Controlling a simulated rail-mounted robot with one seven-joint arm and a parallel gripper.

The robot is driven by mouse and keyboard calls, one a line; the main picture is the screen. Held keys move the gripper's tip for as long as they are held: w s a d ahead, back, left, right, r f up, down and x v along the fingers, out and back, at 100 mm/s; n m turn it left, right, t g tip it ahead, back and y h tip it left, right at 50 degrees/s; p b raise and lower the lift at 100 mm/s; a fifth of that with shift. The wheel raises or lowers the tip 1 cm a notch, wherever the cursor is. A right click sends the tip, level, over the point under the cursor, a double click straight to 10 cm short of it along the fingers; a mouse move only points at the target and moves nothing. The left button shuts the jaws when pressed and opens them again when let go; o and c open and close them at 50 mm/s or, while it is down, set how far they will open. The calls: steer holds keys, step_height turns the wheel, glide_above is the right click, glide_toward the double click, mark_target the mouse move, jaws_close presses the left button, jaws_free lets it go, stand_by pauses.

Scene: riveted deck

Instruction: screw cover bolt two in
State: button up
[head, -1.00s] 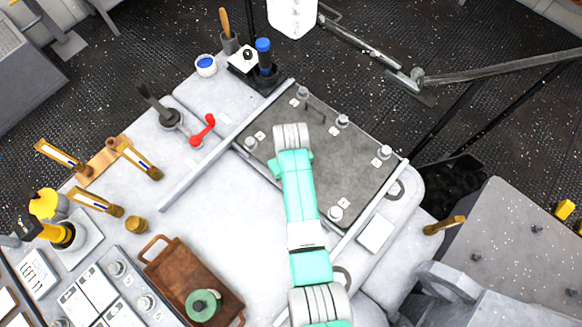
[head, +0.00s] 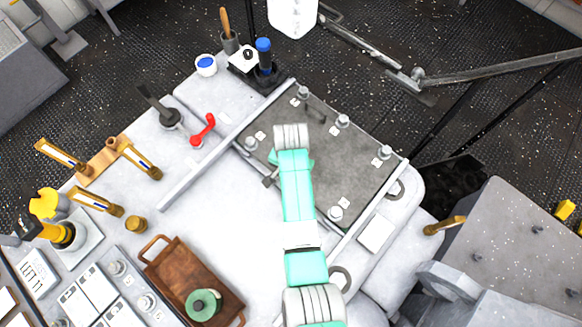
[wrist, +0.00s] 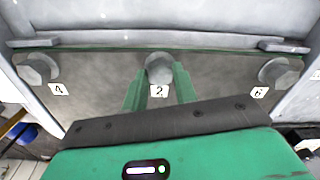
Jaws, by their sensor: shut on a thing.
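The cover (head: 318,160) is a dark flat plate on the pale bench, with bolts along its edges. In the wrist view, bolt two (wrist: 158,66) has a grey head and stands by the label "2" (wrist: 158,91). My gripper (wrist: 159,80) is shut on it, with one green finger on each side of the head. I cannot tell how deep its shank sits. Bolt four (wrist: 37,69) is to the left and bolt six (wrist: 278,73) to the right, both apart from my fingers. In the head view my arm hides bolt two and my fingertips.
Pale rails (head: 226,146) flank the cover. A red-handled part (head: 203,131) and a dark lever (head: 160,108) stand to the left. A brown tray (head: 185,277) with a green round item (head: 203,304) lies nearer. The bench between tray and cover is bare.

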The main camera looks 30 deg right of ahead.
steer(key=m, duration=0.4)
steer(key=shift+w+r+m, duration=0.1)
steer(key=shift+r+m, duration=0.05)
steer(key=shift+m, duration=0.15)
steer(key=m, duration=0.5)
steer(key=shift+m, duration=0.3)
steer(key=m, duration=0.4)
steer(key=shift+m, duration=0.3)
steer(key=m, duration=1.3)
steer(key=shift+m+b, duration=0.3)
steer(key=shift+b, duration=0.05)
steer(key=m+b, duration=0.2)
steer(key=b, duration=0.1)
steer(key=shift+w+a+f+m, duration=0.1)
steer(key=shift+f+m, duration=0.2)
steer(key=shift+f, duration=0.1)
steer(key=m+b, duration=0.1)
steer(key=b, duration=0.3)
steer(key=m+b, duration=0.1)
steer(key=b, duration=0.2)
steer(key=shift+f+m+b, duration=0.25)
steer(key=shift+m+b, duration=0.1)
steer(key=shift+m, duration=0.05)
steer(key=m+b, duration=0.1)
steer(key=b, duration=0.3)
steer(key=shift+r, duration=0.2)
steer(key=shift+r+m+b, duration=0.15)
steer(key=shift+m+b, duration=0.25)
steer(key=shift+b, duration=0.1)
steer(key=shift+s+r, duration=0.2)
